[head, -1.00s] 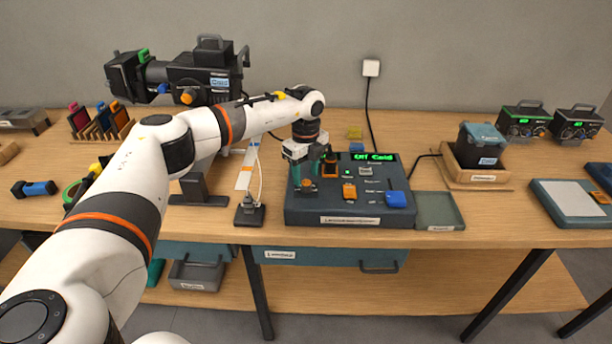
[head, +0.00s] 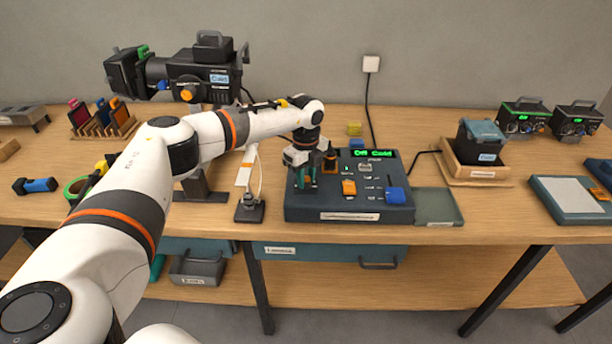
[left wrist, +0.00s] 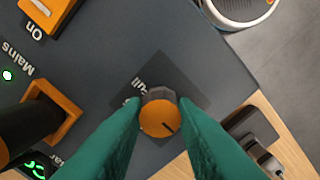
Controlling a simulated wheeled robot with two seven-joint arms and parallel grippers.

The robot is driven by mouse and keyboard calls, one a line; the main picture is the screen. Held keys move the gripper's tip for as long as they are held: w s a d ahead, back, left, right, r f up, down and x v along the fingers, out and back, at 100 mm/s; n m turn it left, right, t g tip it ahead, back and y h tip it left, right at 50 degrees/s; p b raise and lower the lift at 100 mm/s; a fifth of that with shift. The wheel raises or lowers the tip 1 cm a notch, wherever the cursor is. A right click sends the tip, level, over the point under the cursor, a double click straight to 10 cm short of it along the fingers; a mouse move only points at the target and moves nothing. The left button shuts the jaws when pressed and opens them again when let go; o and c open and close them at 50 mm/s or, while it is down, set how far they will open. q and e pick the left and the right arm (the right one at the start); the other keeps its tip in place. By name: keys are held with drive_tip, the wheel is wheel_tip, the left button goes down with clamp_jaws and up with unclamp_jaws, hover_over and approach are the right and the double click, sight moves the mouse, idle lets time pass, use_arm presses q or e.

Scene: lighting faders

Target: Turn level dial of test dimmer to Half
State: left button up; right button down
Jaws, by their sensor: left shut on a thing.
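The test dimmer is the dark desk panel (head: 300,212) on the table, with a green display (head: 375,181) that seems to read "Off Cold". My left gripper (head: 304,184) points down at the panel's left end. In the left wrist view my green fingers (left wrist: 159,122) are shut on a dark dial with an orange cap (left wrist: 159,118). A dark pointer line on the cap points toward the lower right of that view. A label by the dial shows "Full" (left wrist: 142,92); the rest of its scale is hidden by the dial and fingers. My right gripper is not in view.
An orange switch marked "On" (left wrist: 55,12) and a dark lever in an orange frame (left wrist: 30,125) sit near the dial.

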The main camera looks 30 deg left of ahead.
use_arm(q)
drive_tip(key=m, duration=0.4)
drive_tip(key=m+b, duration=0.1)
drive_tip(key=m, duration=0.3)
drive_tip(key=shift+m, duration=0.3)
drive_tip(key=m+b, duration=0.1)
drive_tip(key=m, duration=0.4)
drive_tip(key=shift+m+b, duration=0.4)
drive_tip(key=shift+m, duration=1.6)
drive_tip(key=shift+r, duration=0.1)
drive_tip(key=o, duration=1)
